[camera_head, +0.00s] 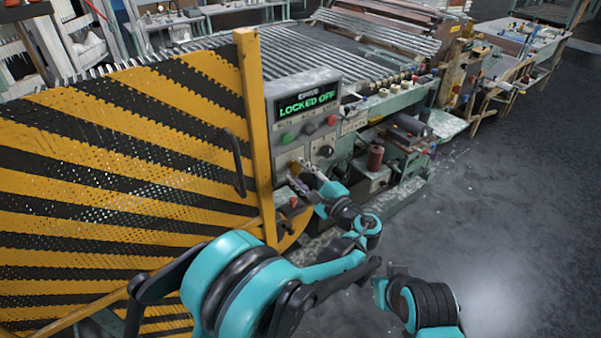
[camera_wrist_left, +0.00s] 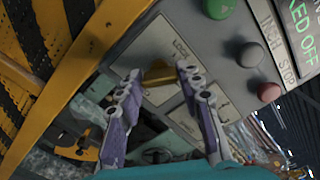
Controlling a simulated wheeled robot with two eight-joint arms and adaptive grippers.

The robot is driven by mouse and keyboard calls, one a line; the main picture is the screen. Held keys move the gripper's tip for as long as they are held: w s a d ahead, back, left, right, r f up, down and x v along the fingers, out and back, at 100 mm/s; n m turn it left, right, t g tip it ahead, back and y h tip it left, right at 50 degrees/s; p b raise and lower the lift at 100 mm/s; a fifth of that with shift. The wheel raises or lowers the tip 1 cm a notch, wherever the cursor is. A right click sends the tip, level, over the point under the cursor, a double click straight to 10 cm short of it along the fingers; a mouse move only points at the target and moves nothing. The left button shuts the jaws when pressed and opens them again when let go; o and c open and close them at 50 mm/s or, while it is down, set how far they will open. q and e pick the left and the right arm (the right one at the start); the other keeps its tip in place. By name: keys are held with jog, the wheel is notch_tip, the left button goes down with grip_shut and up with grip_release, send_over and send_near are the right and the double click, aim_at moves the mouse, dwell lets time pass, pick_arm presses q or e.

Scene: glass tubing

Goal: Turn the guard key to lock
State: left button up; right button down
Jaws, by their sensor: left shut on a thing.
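The guard key, a brass-coloured piece (camera_wrist_left: 159,78), sits on the grey control panel (camera_head: 290,100) beside a plate lettered LOCK. My left gripper (camera_head: 301,174) is at the lower part of this panel. In the left wrist view its two purple fingers (camera_wrist_left: 160,72) are shut on the key, one on each side. The key's tip and slot are hidden. The panel display (camera_head: 307,104) reads LOCKED OFF in green. The guard (camera_head: 190,75) is a yellow and black striped mesh panel, standing upright left of the control panel.
Coloured push buttons (camera_head: 309,128) lie above the key, also seen in the left wrist view as a red button (camera_wrist_left: 269,92). The guard's yellow post (camera_head: 256,130) stands close left of my left gripper. Grey floor (camera_head: 510,200) is open at right.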

pick_arm(q)
jog(key=n, duration=0.5)
jog(key=shift+n, duration=0.4)
dwell(0.4)
jog(key=o, duration=1.2)
jog(key=shift+c, duration=0.2)
